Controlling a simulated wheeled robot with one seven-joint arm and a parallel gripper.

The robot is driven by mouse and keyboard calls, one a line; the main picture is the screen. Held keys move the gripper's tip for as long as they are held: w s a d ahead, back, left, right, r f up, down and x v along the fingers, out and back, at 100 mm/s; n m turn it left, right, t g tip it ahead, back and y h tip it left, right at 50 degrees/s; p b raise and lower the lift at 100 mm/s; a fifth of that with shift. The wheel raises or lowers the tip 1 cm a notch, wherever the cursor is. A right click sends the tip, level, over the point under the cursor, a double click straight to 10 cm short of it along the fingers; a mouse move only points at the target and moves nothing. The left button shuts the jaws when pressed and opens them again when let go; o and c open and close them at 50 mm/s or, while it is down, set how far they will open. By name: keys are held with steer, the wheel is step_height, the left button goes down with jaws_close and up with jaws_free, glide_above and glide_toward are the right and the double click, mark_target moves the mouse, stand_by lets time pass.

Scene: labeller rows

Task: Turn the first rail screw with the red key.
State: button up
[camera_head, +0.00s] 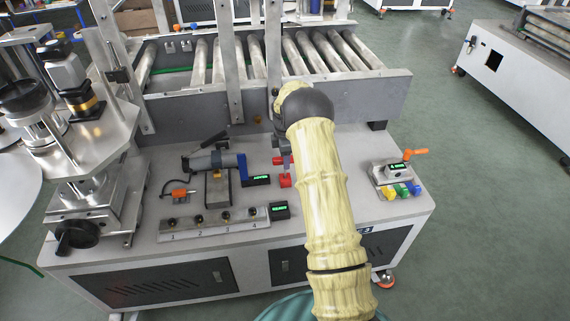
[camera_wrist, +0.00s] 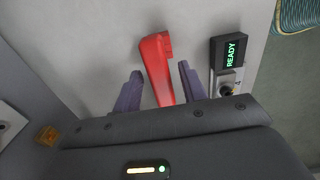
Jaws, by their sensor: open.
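The red key (camera_wrist: 158,68) lies between the two purple fingers of my gripper (camera_wrist: 160,72) in the wrist view. The fingers are open, with a gap on each side of the key. In the head view the red key (camera_head: 286,181) shows partly beside my arm, which hides much of my gripper. The screw rail (camera_head: 214,229) lies at the bench front, numbered 1 to 4. The first rail screw (camera_head: 171,224) is at its left end, away from my gripper. The end of the rail with number 4 shows in the wrist view (camera_wrist: 228,83).
A small display reading READY (camera_wrist: 231,50) stands by the rail's right end. A grey cylinder on a block (camera_head: 215,162) and an orange-handled item (camera_head: 178,193) lie behind the rail. A box with coloured buttons (camera_head: 395,178) is at the right. Rollers (camera_head: 300,58) run behind.

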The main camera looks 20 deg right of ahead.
jaws_close()
steer(key=shift+r, duration=0.2)
steer(key=shift+r+p, duration=2.5)
steer(key=shift+r, duration=0.4)
